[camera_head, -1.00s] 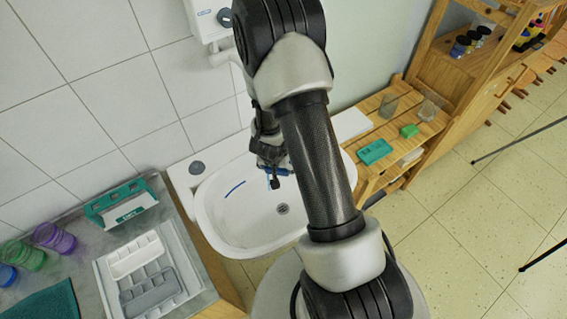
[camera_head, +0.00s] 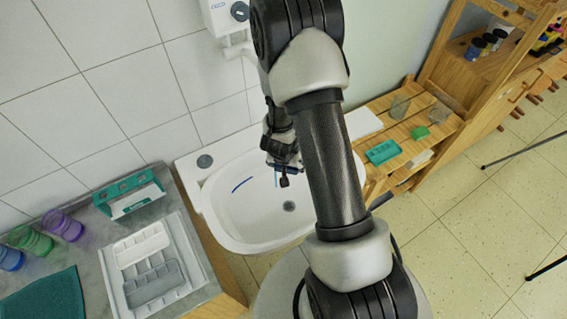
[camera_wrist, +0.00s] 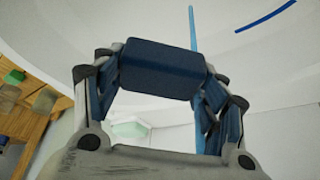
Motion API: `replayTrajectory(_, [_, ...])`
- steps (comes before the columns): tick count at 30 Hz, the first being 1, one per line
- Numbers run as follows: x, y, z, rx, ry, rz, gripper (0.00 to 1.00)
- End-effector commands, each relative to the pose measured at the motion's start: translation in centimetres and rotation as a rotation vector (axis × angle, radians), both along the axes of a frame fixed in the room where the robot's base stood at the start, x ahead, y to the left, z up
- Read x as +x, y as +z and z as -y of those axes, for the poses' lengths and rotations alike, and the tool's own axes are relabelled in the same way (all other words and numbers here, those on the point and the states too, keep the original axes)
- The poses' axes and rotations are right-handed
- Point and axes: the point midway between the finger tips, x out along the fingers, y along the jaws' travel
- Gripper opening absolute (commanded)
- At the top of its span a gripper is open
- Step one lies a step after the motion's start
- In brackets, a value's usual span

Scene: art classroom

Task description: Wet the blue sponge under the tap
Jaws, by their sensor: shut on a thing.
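The blue sponge (camera_wrist: 160,68) is a dark blue block in the wrist view. My gripper (camera_wrist: 165,85) is shut on it, with a finger at each end. In the head view my gripper (camera_head: 284,168) hangs over the white sink (camera_head: 225,222), and the sponge is hidden there. A thin blue upright streak (camera_wrist: 193,30), which looks like running water, shows just behind the sponge. I cannot tell whether it touches the sponge. The streak also shows beside my gripper in the head view (camera_head: 276,178). The tap itself is hidden.
A blue curved strip (camera_head: 242,184) lies in the basin, left of the drain (camera_head: 289,206). A white wall unit (camera_head: 228,18) is above. A counter with a cutlery-like tray (camera_head: 150,268) stands left, a wooden shelf with a teal block (camera_head: 382,152) right.

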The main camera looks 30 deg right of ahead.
Motion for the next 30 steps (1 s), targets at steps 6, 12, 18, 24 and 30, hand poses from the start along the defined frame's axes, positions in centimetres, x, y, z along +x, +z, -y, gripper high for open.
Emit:
replayTrajectory(6, [-1.7, -0.3, 0.6, 0.000, -0.002, 0.001, 0.47])
replayTrajectory(12, [-3.3, -0.3, 1.0, 0.000, -0.001, 0.000, 0.47])
replayTrajectory(18, [-4.8, -0.2, 1.5, 0.000, -0.002, 0.001, 0.47])
replayTrajectory(24, [-6.0, -0.1, 1.8, 0.000, 0.000, 0.000, 0.47])
replayTrajectory(30, [-6.2, 0.0, 1.9, 0.000, 0.000, 0.000, 0.47])
